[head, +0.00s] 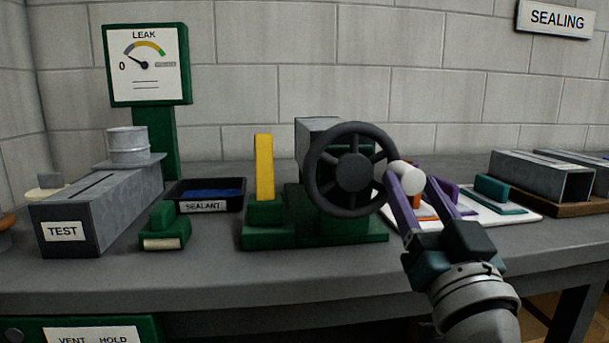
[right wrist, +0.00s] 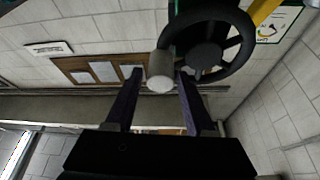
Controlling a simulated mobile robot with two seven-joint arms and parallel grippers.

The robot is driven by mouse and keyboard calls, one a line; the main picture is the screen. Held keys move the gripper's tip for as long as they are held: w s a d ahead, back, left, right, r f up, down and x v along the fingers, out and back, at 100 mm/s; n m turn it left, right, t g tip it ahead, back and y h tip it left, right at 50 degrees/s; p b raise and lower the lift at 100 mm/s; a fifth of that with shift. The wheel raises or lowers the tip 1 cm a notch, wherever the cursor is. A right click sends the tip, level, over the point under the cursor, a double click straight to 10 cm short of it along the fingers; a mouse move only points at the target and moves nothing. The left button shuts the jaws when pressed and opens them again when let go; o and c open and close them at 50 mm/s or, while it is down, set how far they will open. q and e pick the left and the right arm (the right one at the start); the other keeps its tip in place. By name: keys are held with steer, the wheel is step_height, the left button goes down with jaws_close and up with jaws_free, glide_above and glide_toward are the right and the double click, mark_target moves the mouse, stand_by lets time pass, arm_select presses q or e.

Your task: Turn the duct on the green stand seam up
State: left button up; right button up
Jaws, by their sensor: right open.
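The green stand (head: 350,232) sits mid-bench and bears a grey sheet-metal duct (head: 317,124), mostly hidden behind a dark handwheel (head: 352,171). I cannot see the duct's seam. A pale, round crank knob (head: 405,178) sticks out at the wheel's right side; the right wrist view shows the knob (right wrist: 160,73) and wheel (right wrist: 207,55) too. My right gripper (head: 411,179) is open, its purple fingers on either side of the knob, with small gaps in the right wrist view (right wrist: 159,76). My left gripper is not in view.
A yellow upright (head: 264,167) rises at the stand's left end. Left of it are a sealant tray (head: 207,206), a small green block tool (head: 165,228) and the TEST duct (head: 108,207). Right are a white board (head: 508,217) with tools and more ducts (head: 545,175).

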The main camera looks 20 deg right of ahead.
steer(key=shift+x, duration=1.35)
jaws_close()
stand_by(0.4)
